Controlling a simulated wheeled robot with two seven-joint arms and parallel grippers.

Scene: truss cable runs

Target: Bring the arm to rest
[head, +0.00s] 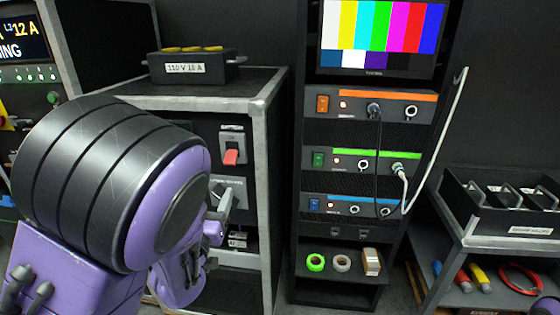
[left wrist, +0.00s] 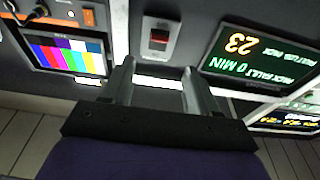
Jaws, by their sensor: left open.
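My left arm, purple with a black ribbed joint, fills the left of the head view. A switch with a red part (left wrist: 158,38) shows beyond the fingertips.
A rack (head: 297,200) with orange, green and blue units stands mid-view under a colour-bar monitor (head: 378,35). A black cable and a white cable (head: 438,130) hang at its front. Tape rolls (head: 316,262) lie on its low shelf. A black crate (head: 490,228) stands right.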

